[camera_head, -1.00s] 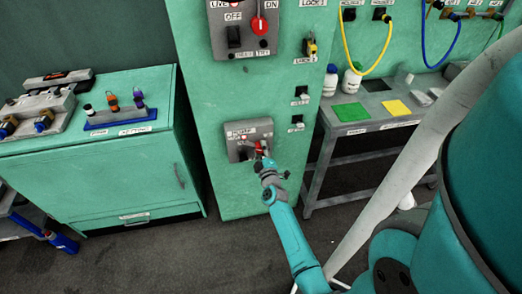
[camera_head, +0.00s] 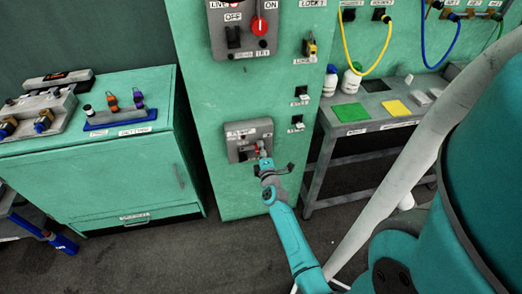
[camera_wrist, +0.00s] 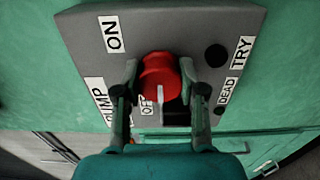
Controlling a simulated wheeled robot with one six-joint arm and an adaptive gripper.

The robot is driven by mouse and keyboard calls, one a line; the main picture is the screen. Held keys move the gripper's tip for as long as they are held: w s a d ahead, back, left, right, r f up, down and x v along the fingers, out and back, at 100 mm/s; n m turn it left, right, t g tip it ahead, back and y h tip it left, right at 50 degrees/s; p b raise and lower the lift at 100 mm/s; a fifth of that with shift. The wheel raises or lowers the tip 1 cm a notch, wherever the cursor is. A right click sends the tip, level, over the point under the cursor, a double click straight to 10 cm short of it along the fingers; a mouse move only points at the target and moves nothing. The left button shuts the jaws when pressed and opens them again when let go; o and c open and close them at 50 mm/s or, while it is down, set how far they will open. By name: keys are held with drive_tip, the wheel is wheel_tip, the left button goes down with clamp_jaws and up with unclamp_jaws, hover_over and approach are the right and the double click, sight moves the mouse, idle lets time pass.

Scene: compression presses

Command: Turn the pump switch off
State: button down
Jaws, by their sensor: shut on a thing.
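The pump switch is a round red knob (camera_wrist: 160,76) on a grey panel (camera_wrist: 195,30) marked PUMP. In the wrist view its white pointer mark is toward the bottom, beside a partly covered OFF label (camera_wrist: 147,104); the ON label (camera_wrist: 112,34) is at upper left. My gripper (camera_wrist: 159,82) is shut on the knob, one finger on each side. In the head view the pump panel (camera_head: 236,133) is low on the green cabinet, and my gripper (camera_head: 262,155) is at its front, hiding part of the knob.
Higher on the cabinet is another panel with a red knob (camera_head: 259,26). A green bench (camera_head: 90,165) stands left, and a grey table (camera_head: 390,112) right. Open floor lies in front.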

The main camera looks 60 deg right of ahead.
drive_tip(key=c, duration=0.7)
unclamp_jaws()
drive_tip(key=shift+o, duration=0.2)
drive_tip(key=v, duration=1.2)
